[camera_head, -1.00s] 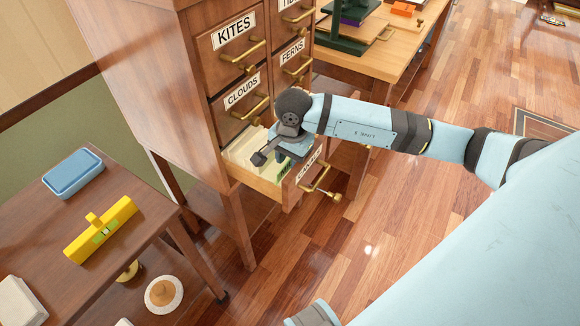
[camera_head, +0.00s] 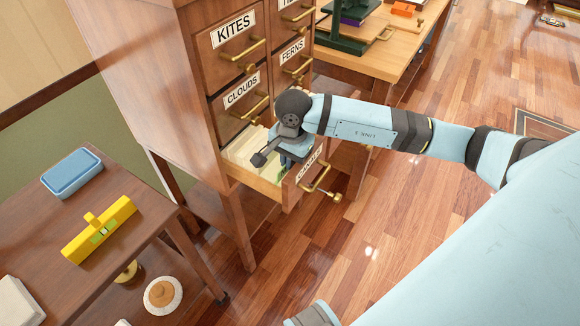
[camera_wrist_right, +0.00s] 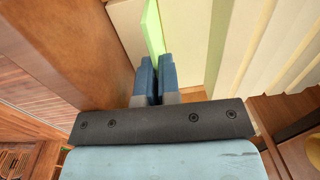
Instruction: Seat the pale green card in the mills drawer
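My right gripper (camera_wrist_right: 156,82) is over the open card drawer, its blue fingers pointing down. In the right wrist view the fingers are close together on a thin pale green card (camera_wrist_right: 153,28), which stands out beyond the fingertips. The open drawer (camera_head: 262,187) holds a row of cream cards (camera_head: 240,150). Its label (camera_head: 311,165) is partly hidden by my wrist and looks like "CANALS"; I see no label reading "mills". In the head view the card is mostly hidden by the gripper. My left gripper is not in view.
Shut drawers labelled KITES (camera_head: 234,30), CLOUDS (camera_head: 241,90) and FERNS (camera_head: 292,52) sit above. A side table at left holds a blue box (camera_head: 72,172) and a yellow level (camera_head: 100,230). A wooden desk (camera_head: 385,45) stands behind. Open floor lies to the right.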

